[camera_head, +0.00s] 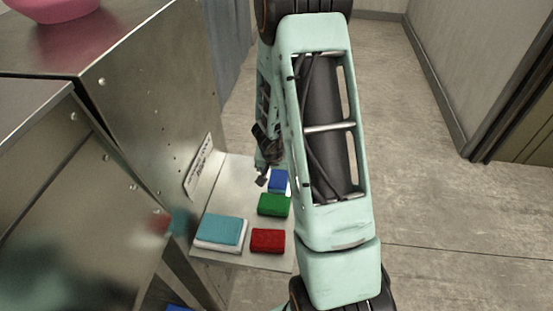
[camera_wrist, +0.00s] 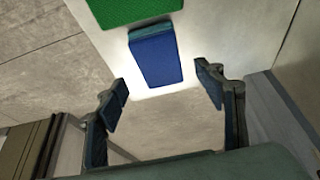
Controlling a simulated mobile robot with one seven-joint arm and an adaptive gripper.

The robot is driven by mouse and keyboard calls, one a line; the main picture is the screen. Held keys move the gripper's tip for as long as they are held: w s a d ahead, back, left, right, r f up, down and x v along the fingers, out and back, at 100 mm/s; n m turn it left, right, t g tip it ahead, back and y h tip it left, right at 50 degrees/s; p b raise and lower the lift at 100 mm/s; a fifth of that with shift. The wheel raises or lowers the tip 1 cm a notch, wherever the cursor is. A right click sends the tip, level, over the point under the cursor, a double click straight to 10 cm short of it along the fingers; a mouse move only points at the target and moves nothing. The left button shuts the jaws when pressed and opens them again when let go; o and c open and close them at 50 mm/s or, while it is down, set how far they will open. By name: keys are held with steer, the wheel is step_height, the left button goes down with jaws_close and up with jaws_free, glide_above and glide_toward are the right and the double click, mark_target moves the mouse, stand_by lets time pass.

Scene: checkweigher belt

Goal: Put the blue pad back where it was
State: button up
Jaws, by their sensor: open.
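A blue pad (camera_head: 280,181) lies on the metal shelf (camera_head: 232,184) at its far end, partly hidden by my arm. It also shows in the wrist view (camera_wrist: 155,56), near the shelf's edge. My gripper (camera_wrist: 163,86) is open and empty, its two fingers spread wide. The blue pad lies beyond the fingertips, roughly lined up with the gap between them, and nothing shows it touching either finger. In the head view my gripper (camera_head: 262,180) is just left of the blue pad, largely hidden behind my arm.
A green pad (camera_head: 274,205) lies right beside the blue one, and a red pad (camera_head: 268,241) lies nearer. A teal pad (camera_head: 220,231) rests on a white one to the left. Metal cabinets (camera_head: 150,90) stand left of the shelf. Open floor (camera_head: 440,200) is at right.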

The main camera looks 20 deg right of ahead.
steer(key=shift+v, duration=3.6)
